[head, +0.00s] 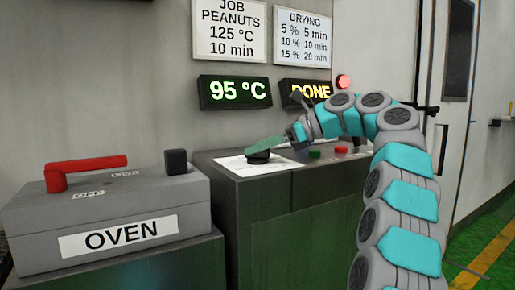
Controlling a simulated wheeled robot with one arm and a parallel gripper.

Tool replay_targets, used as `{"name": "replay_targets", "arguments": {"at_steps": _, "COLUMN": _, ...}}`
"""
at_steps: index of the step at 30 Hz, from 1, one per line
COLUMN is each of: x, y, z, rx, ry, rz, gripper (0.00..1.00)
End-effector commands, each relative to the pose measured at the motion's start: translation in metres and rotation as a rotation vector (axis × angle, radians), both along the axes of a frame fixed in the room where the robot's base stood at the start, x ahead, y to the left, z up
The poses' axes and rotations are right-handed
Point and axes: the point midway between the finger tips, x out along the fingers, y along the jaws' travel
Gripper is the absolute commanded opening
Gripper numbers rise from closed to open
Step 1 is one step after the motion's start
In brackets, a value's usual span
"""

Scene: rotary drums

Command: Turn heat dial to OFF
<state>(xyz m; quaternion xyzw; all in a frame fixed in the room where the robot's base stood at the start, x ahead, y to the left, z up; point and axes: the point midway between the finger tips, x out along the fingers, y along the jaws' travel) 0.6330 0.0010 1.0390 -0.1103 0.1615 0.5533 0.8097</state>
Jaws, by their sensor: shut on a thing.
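The heat dial (258,157) is a dark round knob on a white label plate on top of the dark green console (240,198). My gripper (265,146) reaches it from the right and is shut on it, its greenish finger lying over the knob's top. The finger hides part of the dial, and its pointer and the OFF mark cannot be made out. Above, a display reads 95 °C (235,92) in green. A second display reads DONE (305,92) in yellow, partly behind my wrist.
A grey OVEN box (115,232) with a red lever (90,164) and a black knob (176,161) stands at left. Green (314,154) and red (341,150) buttons sit right of the dial, close under my arm. A red lamp (343,82) glows on the wall.

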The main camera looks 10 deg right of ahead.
Motion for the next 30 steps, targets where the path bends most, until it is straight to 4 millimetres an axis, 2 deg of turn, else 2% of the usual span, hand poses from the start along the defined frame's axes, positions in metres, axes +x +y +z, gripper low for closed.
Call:
{"name": "replay_targets", "arguments": {"at_steps": 7, "x": 0.000, "y": 0.000, "z": 0.001, "rx": 0.001, "ry": -0.002, "rz": -0.001, "gripper": 0.00}}
{"name": "replay_targets", "arguments": {"at_steps": 8, "x": 0.000, "y": 0.000, "z": 0.001, "rx": 0.002, "ry": -0.002, "rz": -0.001, "gripper": 0.26}}
{"name": "replay_targets", "arguments": {"at_steps": 15, "x": 0.000, "y": 0.000, "z": 0.001, "rx": 0.002, "ry": -0.001, "rz": -0.001, "gripper": 0.53}}
{"name": "replay_targets", "arguments": {"at_steps": 25, "x": -0.002, "y": 0.000, "z": 0.001, "rx": 0.001, "ry": 0.000, "rz": -0.001, "gripper": 0.53}}
{"name": "replay_targets", "arguments": {"at_steps": 30, "x": -0.012, "y": -0.001, "z": 0.005, "rx": 0.004, "ry": -0.001, "rz": 0.000, "gripper": 0.53}}
